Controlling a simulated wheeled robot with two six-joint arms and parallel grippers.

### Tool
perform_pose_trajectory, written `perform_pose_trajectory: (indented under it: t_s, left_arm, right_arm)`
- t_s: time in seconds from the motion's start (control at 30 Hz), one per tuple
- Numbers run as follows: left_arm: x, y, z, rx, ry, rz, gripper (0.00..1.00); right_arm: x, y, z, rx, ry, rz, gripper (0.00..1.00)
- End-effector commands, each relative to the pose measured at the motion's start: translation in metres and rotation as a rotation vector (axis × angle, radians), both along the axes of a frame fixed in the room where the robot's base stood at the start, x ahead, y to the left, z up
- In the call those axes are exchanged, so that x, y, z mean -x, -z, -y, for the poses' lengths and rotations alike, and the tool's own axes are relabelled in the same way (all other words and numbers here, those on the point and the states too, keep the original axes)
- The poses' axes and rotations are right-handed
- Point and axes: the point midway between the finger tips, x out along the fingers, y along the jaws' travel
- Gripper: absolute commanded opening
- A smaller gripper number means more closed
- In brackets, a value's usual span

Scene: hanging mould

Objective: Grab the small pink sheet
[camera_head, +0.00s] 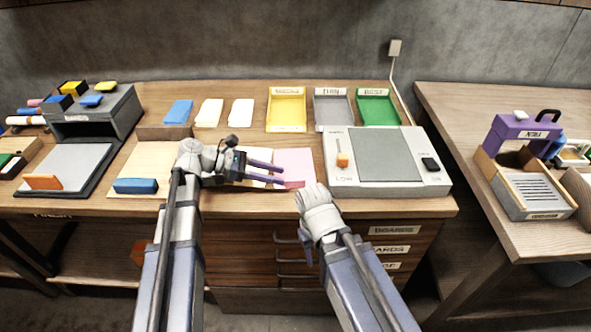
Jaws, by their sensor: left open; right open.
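The small pink sheet (297,164) lies flat on the wooden workbench near its front edge, left of the grey panel device. My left gripper (282,174) is open and points right. Its purple fingertips are at the sheet's left part and hide some of it; I cannot tell whether they touch it. A pale cream sheet (257,157) lies partly under this gripper. My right gripper (308,252) is open, pointing down in front of the drawers, below the bench edge; its fingers are partly hidden by its wrist.
The grey panel device (428,181) with an orange slider stands right of the sheet. Yellow (287,112), grey (333,111) and green (378,109) trays sit behind. Blue (178,112) and cream pads are at the back left. A cream board with a blue block (135,186) lies left.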

Motion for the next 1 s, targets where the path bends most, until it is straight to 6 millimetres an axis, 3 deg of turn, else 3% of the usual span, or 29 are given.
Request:
perform_pose_trajectory:
  t_s: [0.13,0.37,0.7,0.97,1.0]
  left_arm:
    - [0.0,0.008,0.015,-0.001,0.002,0.0,0.41]
    - [0.0,0.009,0.022,-0.002,0.001,0.0,0.41]
    - [0.002,0.024,0.064,-0.002,0.003,0.001,0.41]
    - [0.001,0.023,0.067,-0.002,0.0,0.001,0.41]
    - [0.001,0.023,0.067,-0.002,0.0,0.001,0.37]
  right_arm:
    - [0.0,0.008,0.0,0.0,0.0,0.0,0.5]
    - [0.0,0.009,0.0,0.0,0.0,0.0,0.5]
    - [0.0,0.023,0.0,0.0,0.0,0.0,0.5]
    - [0.0,0.023,0.0,0.0,0.0,0.0,0.5]
    - [0.0,0.023,0.0,0.0,0.0,0.0,0.5]
